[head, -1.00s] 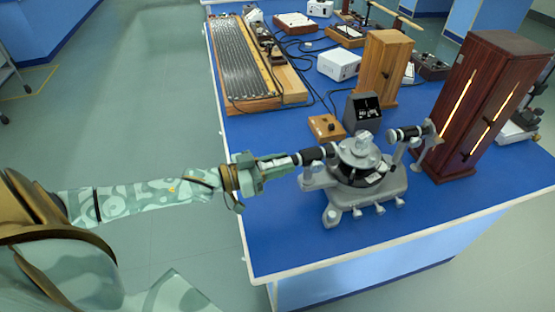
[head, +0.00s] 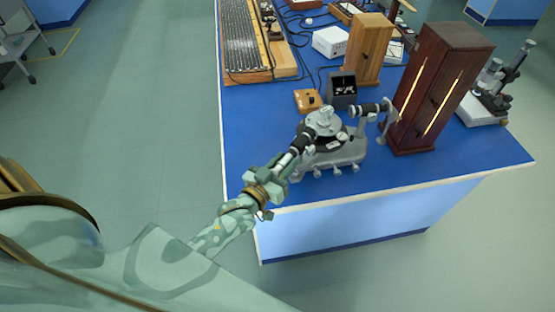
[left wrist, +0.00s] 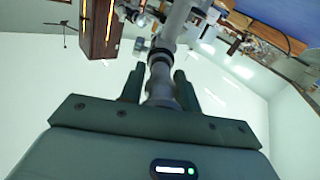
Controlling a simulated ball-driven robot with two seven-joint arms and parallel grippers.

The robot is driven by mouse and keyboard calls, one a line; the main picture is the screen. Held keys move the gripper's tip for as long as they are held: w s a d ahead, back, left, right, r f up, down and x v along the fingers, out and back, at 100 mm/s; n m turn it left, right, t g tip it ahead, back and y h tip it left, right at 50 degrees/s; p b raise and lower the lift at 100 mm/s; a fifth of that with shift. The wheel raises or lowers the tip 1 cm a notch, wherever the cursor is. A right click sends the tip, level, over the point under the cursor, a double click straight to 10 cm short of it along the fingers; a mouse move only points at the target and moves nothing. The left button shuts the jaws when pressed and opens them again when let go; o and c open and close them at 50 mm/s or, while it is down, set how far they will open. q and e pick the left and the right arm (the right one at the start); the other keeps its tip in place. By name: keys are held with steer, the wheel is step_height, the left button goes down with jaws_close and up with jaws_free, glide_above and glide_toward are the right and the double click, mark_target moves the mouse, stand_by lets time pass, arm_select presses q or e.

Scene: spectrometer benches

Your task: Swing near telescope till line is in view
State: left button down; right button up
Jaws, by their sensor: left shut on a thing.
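The grey spectrometer (head: 335,150) stands near the front edge of the blue bench. Its near telescope (head: 303,141), a dark and silver tube, points out toward the lower left. My left gripper (head: 284,164) is shut on the telescope's outer end. In the left wrist view the telescope tube (left wrist: 161,75) runs up between the two green fingers (left wrist: 160,88). The collimator (head: 367,109) on the far side faces the dark wooden lamp housing (head: 437,85), which has glowing vertical slits. The eyepiece's inside view is not visible. My right gripper is not in view.
A small wooden box (head: 308,100) and a dark meter box (head: 342,90) stand behind the spectrometer. A lighter wooden cabinet (head: 367,48) and a white box (head: 330,42) are farther back. A microscope (head: 492,90) stands at right. Bare blue bench lies front right.

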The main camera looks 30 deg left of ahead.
arm_select(q)
steer(key=shift+d+n+y, duration=0.3)
steer(key=shift+d+y, duration=0.5)
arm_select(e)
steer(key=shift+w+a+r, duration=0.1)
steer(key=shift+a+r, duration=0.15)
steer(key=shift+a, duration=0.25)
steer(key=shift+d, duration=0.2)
arm_select(q)
steer(key=c, duration=1.2)
jaws_free()
steer(key=shift+c, duration=0.2)
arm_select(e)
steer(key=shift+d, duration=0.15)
arm_select(q)
steer(key=s, duration=1.6)
steer(key=shift+s+a+p, duration=0.2)
steer(key=shift+a+p, duration=0.2)
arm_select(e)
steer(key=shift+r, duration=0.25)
